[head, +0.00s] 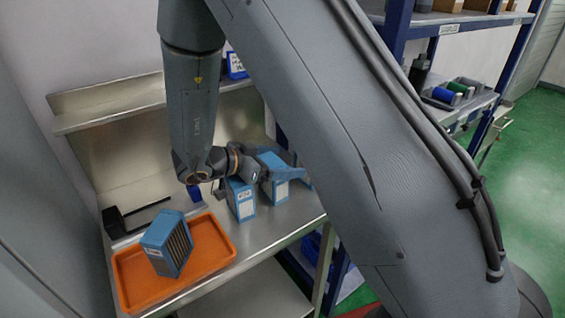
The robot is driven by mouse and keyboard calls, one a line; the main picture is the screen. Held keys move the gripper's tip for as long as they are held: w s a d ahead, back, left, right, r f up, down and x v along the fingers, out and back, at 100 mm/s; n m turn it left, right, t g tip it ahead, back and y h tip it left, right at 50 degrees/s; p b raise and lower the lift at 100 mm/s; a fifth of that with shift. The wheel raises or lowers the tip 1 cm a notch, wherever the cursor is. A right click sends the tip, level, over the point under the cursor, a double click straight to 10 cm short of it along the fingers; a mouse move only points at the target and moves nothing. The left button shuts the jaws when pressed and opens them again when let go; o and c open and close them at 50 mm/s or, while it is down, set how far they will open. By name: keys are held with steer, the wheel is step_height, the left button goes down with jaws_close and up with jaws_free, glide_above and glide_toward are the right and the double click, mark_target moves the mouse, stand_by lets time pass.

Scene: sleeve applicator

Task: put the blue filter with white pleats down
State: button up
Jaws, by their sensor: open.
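My gripper (289,168) is at the right part of the metal bench, partly hidden by my own arm. Its jaws are open beside a blue filter (272,188) with a pale label, which stands upright on the bench. I cannot tell whether a finger touches it. A second blue filter (241,201) with a white label stands upright just left of it. A third blue filter (168,243), with grey-brown pleats facing right, sits in the orange tray (222,262). White pleats do not show clearly on any of them.
The metal bench (285,232) has a raised shelf (110,117) behind. A black item with a rod (118,222) lies behind the tray. A blue shelving rack (395,30) with bottles and spools stands at right. A narrow bare strip of bench lies in front of the standing filters.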

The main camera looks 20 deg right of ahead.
steer(key=b+v, duration=0.3)
steer(key=v, duration=0.8)
steer(key=shift+a, duration=0.35)
steer(key=shift+r, duration=0.1)
